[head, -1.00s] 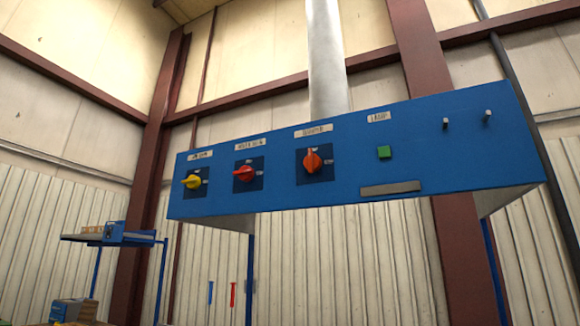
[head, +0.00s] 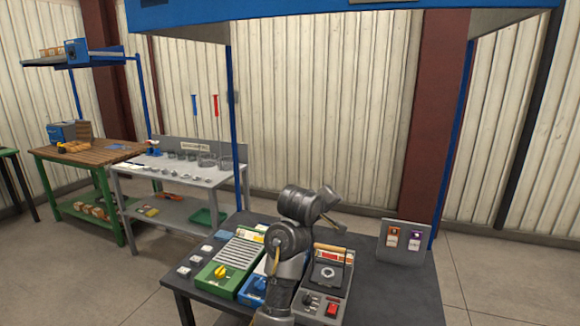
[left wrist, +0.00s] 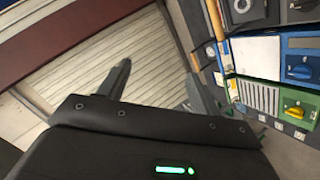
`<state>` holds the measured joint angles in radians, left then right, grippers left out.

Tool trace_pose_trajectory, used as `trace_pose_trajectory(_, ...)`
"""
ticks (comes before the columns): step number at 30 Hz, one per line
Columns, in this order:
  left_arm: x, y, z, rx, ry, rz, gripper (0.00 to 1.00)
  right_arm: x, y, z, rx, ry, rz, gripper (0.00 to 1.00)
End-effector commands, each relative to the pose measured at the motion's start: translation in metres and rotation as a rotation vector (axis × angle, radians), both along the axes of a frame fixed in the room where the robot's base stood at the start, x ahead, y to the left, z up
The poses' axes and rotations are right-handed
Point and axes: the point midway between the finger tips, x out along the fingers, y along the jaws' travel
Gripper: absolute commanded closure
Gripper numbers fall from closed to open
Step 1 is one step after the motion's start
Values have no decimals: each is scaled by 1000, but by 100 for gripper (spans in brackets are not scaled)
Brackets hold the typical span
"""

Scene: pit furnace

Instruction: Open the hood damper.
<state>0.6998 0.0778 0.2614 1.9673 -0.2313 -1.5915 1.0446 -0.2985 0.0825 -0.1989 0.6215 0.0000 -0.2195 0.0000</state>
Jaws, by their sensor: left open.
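The blue hood (head: 340,18) crosses the top of the head view. Only its lower front edge and part of its underside show, so its labelled knobs, the damper control among them, are out of frame. My left gripper (left wrist: 158,85) shows in the left wrist view with its two dark fingers spread apart and nothing between them. In that view it points towards a pale ribbed surface, with the bench units off to the right. One of my arms rises over the bench in the middle of the head view, and its fingers cannot be made out. My right gripper cannot be identified.
Blue posts (head: 236,130) stand under the hood.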

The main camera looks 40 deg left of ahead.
Motion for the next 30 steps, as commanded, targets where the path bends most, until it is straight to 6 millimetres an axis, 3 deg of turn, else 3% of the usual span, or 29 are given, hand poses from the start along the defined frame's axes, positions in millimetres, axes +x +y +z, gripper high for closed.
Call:
trace_pose_trajectory(1, 0, 10, 64, -84, -97, 55, 36, 0, 0, 3, 0, 0, 0, 64)
trace_pose_trajectory(3, 2, 23, 129, -213, -200, 114, 36, -1, 0, 3, 1, 1, 0, 64)
trace_pose_trajectory(8, -10, 46, 275, -529, -425, 181, 36, -3, 2, 2, 1, 3, -1, 64)
trace_pose_trajectory(9, -18, 51, 310, -612, -478, 185, 36, -3, 2, 2, 2, 4, -1, 64)
trace_pose_trajectory(12, -47, 61, 391, -810, -594, 177, 36, -3, 4, 2, 4, 4, -1, 64)
trace_pose_trajectory(15, -81, 68, 458, -984, -681, 148, 36, -3, 5, 2, 5, 4, -1, 64)
trace_pose_trajectory(18, -113, 72, 508, -1123, -742, 110, 36, -3, 5, 2, 5, 4, 0, 64)
trace_pose_trajectory(21, -140, 75, 542, -1222, -779, 76, 36, -3, 5, 2, 5, 4, 0, 64)
trace_pose_trajectory(25, -159, 76, 564, -1295, -801, 48, 36, -3, 5, 2, 5, 5, -1, 64)
trace_pose_trajectory(30, -164, 76, 571, -1317, -806, 40, 36, -3, 4, 3, 5, 4, 0, 64)
